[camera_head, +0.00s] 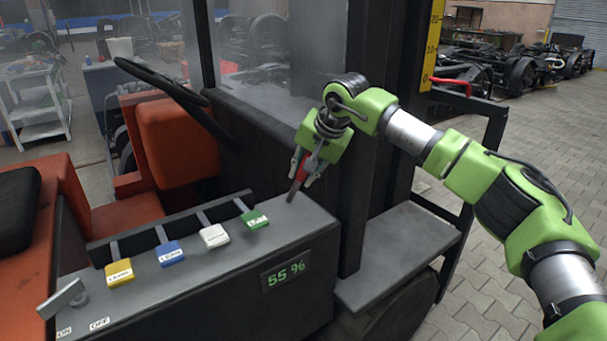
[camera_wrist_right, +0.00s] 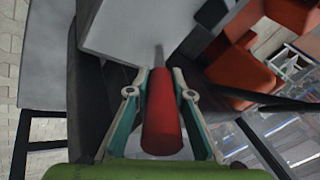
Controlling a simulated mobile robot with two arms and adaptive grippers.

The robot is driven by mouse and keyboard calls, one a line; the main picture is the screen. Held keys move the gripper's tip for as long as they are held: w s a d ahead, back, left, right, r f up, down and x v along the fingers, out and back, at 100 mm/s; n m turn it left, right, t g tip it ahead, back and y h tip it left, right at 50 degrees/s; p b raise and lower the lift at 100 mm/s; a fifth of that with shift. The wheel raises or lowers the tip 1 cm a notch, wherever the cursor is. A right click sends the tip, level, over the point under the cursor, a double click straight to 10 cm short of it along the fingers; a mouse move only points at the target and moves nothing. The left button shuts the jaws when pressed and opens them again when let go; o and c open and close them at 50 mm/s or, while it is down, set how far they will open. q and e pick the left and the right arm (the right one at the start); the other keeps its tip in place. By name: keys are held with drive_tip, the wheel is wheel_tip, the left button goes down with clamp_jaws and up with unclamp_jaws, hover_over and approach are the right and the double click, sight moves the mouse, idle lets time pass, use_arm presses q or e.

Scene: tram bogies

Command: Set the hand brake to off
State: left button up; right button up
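The hand brake is a lever with a red grip (camera_head: 302,169) and a thin dark shaft, standing at the far right end of the grey console (camera_head: 225,262). My right gripper (camera_head: 305,172) comes down over it from above, with one finger on each side of the grip. In the right wrist view the red grip (camera_wrist_right: 162,118) lies between the two fingers (camera_wrist_right: 161,82), whose tips close in on its sides near the shaft. The fingers look shut on it, though thin gaps are hard to judge. My left gripper is not in view.
The console carries yellow (camera_head: 119,273), blue (camera_head: 171,254), white (camera_head: 214,236) and green (camera_head: 255,219) levers, a grey ON/OFF switch (camera_head: 64,298) and a 55 % display (camera_head: 286,273). A steering wheel (camera_head: 163,83) and orange seat (camera_head: 177,139) stand behind. A dark mast post (camera_head: 368,130) rises close beside my gripper.

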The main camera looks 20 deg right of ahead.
drive_tip(key=o, duration=0.4)
drive_tip(key=shift+s+f, duration=0.1)
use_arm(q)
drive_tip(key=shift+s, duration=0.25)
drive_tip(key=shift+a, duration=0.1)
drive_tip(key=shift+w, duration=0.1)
use_arm(e)
drive_tip(key=v, duration=1.2)
